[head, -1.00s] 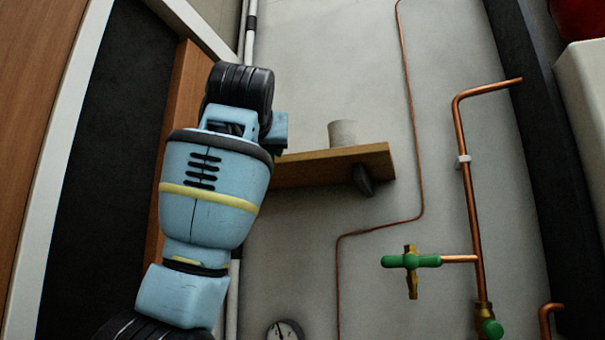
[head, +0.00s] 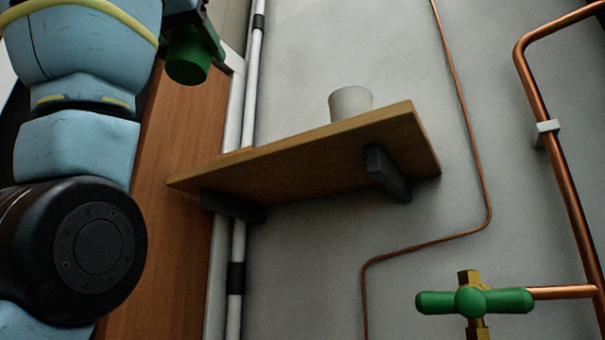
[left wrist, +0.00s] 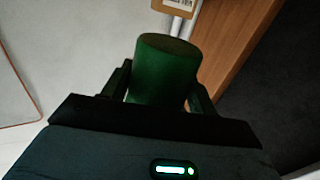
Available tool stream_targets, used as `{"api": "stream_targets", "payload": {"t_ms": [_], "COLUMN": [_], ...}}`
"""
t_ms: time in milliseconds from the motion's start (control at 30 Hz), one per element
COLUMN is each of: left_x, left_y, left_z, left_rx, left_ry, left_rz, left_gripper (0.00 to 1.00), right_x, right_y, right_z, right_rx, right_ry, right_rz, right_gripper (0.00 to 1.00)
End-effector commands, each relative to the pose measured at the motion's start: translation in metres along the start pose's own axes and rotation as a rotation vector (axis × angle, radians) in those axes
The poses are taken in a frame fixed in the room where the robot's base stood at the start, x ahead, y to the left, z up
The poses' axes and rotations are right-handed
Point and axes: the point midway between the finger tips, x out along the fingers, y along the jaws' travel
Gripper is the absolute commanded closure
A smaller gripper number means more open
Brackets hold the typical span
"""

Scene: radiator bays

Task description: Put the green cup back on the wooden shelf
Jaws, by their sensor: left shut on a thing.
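The green cup (head: 188,62) is at the upper left of the head view, above and left of the shelf and apart from it. My left gripper (head: 200,30) is shut on it; its upper part is cut off by the top edge. In the left wrist view the green cup (left wrist: 163,68) stands between the two fingers of my left gripper (left wrist: 160,92). The wooden shelf (head: 300,160) is on the wall in the middle of the head view, seen from below. My right gripper is in neither view.
A pale cup (head: 350,103) stands on the right part of the shelf. Dark brackets (head: 386,172) hold the shelf. White pipes (head: 245,130) run beside its left part. A copper pipe (head: 570,170) and a green-handled valve (head: 474,301) are at right.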

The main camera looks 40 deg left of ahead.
Motion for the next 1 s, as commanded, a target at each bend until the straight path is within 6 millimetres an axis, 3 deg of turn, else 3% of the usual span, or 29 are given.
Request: {"api": "stream_targets", "payload": {"t_ms": [167,367,800,1000], "left_x": [0.014,0.054,0.141,0.164], "left_y": [0.006,0.021,0.055,0.065], "left_z": [0.001,0.001,-0.004,-0.005], "left_rx": [0.002,0.002,-0.001,-0.001], "left_ry": [-0.004,-0.004,0.002,0.004], "left_rz": [-0.001,-0.001,-0.001,0.0], "left_gripper": [0.69,0.69,0.69,0.69], "right_x": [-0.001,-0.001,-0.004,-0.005], "right_y": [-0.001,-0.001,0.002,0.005], "right_z": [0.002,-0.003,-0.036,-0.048], "right_rx": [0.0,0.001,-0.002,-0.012], "right_ry": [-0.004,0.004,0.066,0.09], "right_rz": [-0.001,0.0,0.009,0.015], "right_gripper": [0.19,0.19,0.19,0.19]}}
